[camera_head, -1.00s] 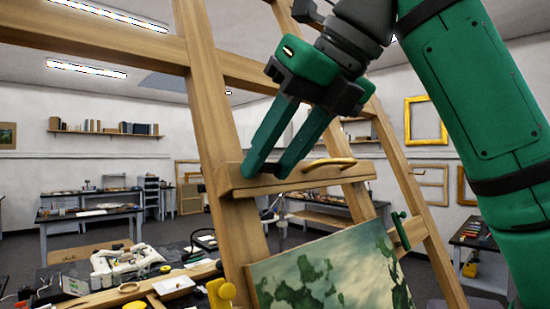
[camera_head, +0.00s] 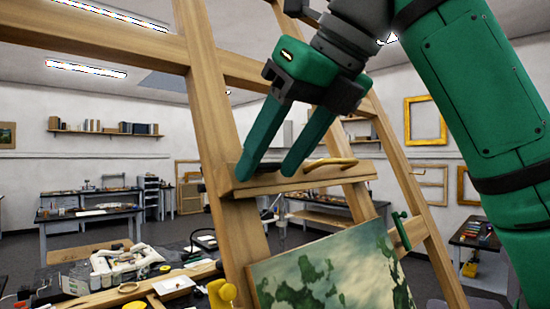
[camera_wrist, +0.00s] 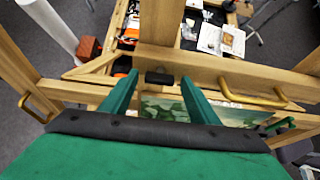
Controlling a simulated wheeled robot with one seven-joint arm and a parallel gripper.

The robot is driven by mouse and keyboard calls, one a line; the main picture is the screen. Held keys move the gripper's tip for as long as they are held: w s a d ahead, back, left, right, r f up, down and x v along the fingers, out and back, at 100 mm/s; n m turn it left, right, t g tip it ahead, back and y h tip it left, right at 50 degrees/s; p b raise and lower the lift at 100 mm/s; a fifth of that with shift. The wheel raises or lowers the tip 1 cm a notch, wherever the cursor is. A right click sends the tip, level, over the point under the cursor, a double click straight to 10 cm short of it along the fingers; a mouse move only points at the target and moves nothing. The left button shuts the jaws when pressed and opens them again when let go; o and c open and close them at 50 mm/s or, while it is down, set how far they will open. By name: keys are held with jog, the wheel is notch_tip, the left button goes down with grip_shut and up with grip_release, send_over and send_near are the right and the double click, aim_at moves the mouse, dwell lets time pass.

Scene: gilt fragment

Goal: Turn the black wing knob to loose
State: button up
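The black wing knob (camera_wrist: 159,77) shows in the wrist view as a small dark bar lying left to right on the wooden easel's crosspiece. In the head view it is a dark shape (camera_head: 268,187) partly hidden behind my fingers. My gripper (camera_wrist: 160,82) is open and empty. Its two green fingers stand on either side of the knob in the wrist view, with gaps showing beside it. In the head view my gripper (camera_head: 267,172) reaches down to the crosspiece; I cannot tell whether the fingertips touch anything.
A brass-coloured handle (camera_head: 328,164) sits on the crosspiece to the right of the knob. A painting (camera_head: 335,272) rests on the easel below. Easel posts (camera_head: 208,90) stand close to my gripper.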

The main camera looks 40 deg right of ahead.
jog(key=s+d+r, duration=0.1)
jog(key=s+r, duration=0.1)
jog(key=s, duration=1.2)
jog(key=shift+s+r, duration=0.1)
dwell(0.4)
